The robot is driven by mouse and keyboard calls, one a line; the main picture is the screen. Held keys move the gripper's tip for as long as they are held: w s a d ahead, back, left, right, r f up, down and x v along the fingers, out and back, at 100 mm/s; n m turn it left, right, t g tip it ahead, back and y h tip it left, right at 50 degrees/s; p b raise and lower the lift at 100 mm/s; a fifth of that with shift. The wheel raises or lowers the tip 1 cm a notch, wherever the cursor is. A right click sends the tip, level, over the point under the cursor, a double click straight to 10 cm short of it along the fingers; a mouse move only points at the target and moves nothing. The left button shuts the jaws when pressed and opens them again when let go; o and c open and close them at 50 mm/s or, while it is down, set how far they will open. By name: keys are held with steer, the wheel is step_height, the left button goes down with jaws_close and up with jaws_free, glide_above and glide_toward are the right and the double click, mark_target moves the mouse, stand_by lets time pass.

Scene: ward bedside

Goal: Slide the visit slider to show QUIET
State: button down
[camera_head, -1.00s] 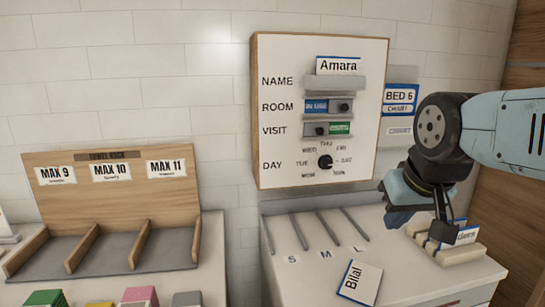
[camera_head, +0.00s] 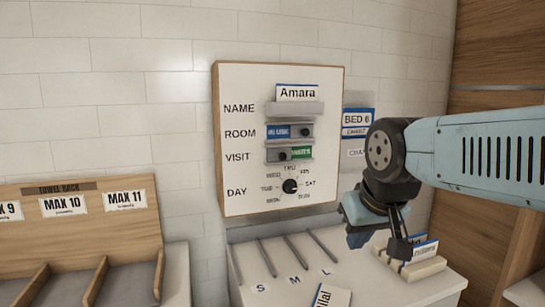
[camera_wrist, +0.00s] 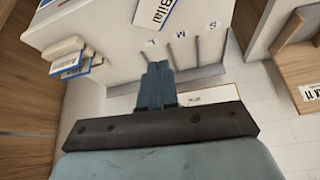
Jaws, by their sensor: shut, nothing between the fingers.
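The white board (camera_head: 240,90) hangs on the wall with rows NAME, ROOM, VISIT and DAY. My gripper (camera_head: 398,247) is to the right of the board and lower, pointing down near the card holder, apart from the slider. In the wrist view my gripper (camera_wrist: 157,72) is shut and empty, over the cabinet top; the slider does not show there.
The room slider (camera_head: 290,131) sits just above, with its knob at the right. The day dial (camera_head: 290,186) is just below. A wooden card holder (camera_head: 425,268) and a loose Bilal card (camera_head: 330,297) lie on the cabinet (camera_head: 375,290). A towel rack (camera_head: 85,235) stands at left.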

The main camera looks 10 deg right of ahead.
mark_target(281, 155)
steer(key=w+a+r+n+h, duration=0.1)
steer(key=w+a+r, duration=0.4)
steer(key=w, duration=0.3)
steer(key=w+a+r+n+t+h, duration=0.1)
steer(key=w+a+r+n, duration=0.1)
steer(key=w+a+r, duration=0.3)
steer(key=w+a+r+n, duration=0.1)
steer(key=w+a+r, duration=0.3)
steer(key=w, duration=0.8)
steer(key=shift+w+a+r+n+t+h, duration=0.15)
steer(key=shift+a+r+n+t+h, duration=0.2)
steer(key=shift+r, duration=0.2)
steer(key=w+d+f, duration=0.5)
steer(key=w+f, duration=0.2)
steer(key=w, duration=0.1)
steer(key=shift+d, duration=0.3)
steer(key=shift+f, duration=0.1)
